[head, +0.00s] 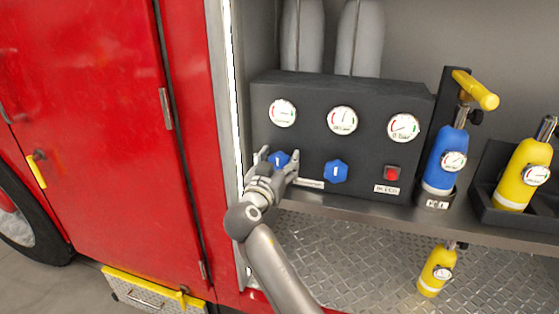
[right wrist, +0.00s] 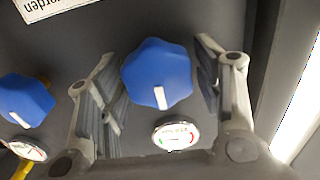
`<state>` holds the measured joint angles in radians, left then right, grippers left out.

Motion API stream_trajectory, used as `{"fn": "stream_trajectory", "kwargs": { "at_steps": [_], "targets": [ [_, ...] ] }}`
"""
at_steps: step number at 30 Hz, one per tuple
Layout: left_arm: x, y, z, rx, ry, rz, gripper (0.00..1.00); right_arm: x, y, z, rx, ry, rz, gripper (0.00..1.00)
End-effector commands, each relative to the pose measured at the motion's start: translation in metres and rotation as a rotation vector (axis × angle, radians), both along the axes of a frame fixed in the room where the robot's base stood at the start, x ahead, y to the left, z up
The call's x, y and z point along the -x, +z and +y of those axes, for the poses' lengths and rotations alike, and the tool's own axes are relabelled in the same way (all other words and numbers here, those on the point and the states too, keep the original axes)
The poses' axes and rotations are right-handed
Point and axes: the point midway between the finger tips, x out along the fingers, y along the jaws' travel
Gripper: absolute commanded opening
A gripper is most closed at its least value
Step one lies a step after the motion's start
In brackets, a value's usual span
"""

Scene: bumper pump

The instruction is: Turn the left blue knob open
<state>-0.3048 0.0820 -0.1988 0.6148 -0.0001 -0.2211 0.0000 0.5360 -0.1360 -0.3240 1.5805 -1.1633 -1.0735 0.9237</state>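The left blue knob (head: 279,157) sits on the dark control panel, low at its left, partly hidden by my right gripper (head: 278,165). In the right wrist view, which shows the panel upside down, the blue knob (right wrist: 156,72) lies between the two fingers of my right gripper (right wrist: 160,75). The fingers stand on either side of it with narrow gaps, so the gripper looks open. The knob's white mark is near vertical, slightly slanted. The right blue knob (head: 336,171) shows a vertical white mark; it is at the left in the wrist view (right wrist: 25,100). My left gripper is out of view.
The control panel (head: 300,138) carries several round gauges and a red switch (head: 392,173). A blue bottle (head: 440,165) and a yellow bottle (head: 522,175) stand to its right. The compartment's bright left edge (head: 232,100) and red door (head: 90,130) are close to my right arm.

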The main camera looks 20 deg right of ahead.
Motion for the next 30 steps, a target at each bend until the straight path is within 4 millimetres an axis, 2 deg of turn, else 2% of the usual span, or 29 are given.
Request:
{"fn": "stream_trajectory", "kwargs": {
  "at_steps": [1, 7, 19, 30],
  "targets": [
    [-0.0001, 0.0000, 0.0005, -0.001, 0.000, 0.000, 0.00, 0.0000, 0.0000, -0.0001, 0.000, 0.000, 0.000, 0.48],
    [-0.0019, 0.0002, 0.0001, 0.000, 0.000, -0.003, 0.00, -0.0001, 0.0000, -0.0002, 0.000, 0.000, 0.000, 0.23],
    [-0.0093, 0.0023, -0.0012, 0.002, 0.000, -0.015, 0.00, -0.0005, 0.0006, 0.0002, 0.068, 0.000, 0.046, 0.23],
    [-0.0089, 0.0095, -0.0037, 0.005, 0.000, -0.014, 0.00, -0.0013, 0.0016, 0.0015, 0.319, 0.001, 0.213, 0.23]
  ]
}}
